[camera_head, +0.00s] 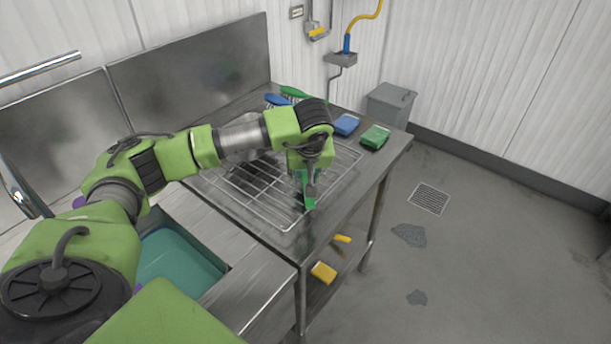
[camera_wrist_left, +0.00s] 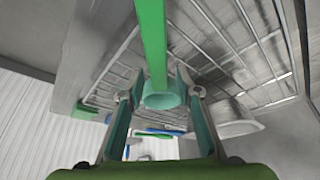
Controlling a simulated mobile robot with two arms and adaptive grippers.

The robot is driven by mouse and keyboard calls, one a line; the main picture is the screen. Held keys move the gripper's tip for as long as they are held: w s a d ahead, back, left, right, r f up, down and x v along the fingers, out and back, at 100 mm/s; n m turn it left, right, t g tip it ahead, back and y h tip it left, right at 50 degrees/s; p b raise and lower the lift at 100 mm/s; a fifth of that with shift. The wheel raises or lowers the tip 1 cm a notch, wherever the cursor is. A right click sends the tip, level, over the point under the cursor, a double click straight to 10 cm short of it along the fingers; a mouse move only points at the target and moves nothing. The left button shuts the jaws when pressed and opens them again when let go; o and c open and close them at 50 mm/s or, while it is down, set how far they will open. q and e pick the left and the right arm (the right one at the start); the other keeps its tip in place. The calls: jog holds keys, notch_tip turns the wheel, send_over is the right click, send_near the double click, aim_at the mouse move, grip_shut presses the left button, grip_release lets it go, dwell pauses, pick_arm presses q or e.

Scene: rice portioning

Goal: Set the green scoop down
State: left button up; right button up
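My left gripper (camera_head: 310,186) hangs above the front right part of the wire rack (camera_head: 288,229) on the steel table (camera_head: 335,215). The green scoop (camera_head: 309,203) shows below and beside its fingers, partly hidden by them. In the left wrist view, a long flat green part of the scoop (camera_wrist_left: 152,40) runs to a round green end between the two fingertips of the left gripper (camera_wrist_left: 160,88). Whether the scoop touches the rack is unclear. My right gripper is not in view.
A blue sponge (camera_head: 346,124) and a green sponge (camera_head: 375,137) lie at the table's right end. Blue and green brushes (camera_head: 293,92) lie at the back. A sink basin (camera_head: 178,262) is at the front left. Yellow items (camera_head: 324,272) rest on the lower shelf.

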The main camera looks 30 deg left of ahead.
pick_arm(q)
jog(key=shift+r, duration=0.25)
jog(key=shift+s+d+r, duration=0.1)
jog(key=shift+d+r, duration=0.05)
jog(key=shift+r, duration=0.15)
jog(key=b+v, duration=0.2)
jog(key=v, duration=0.9)
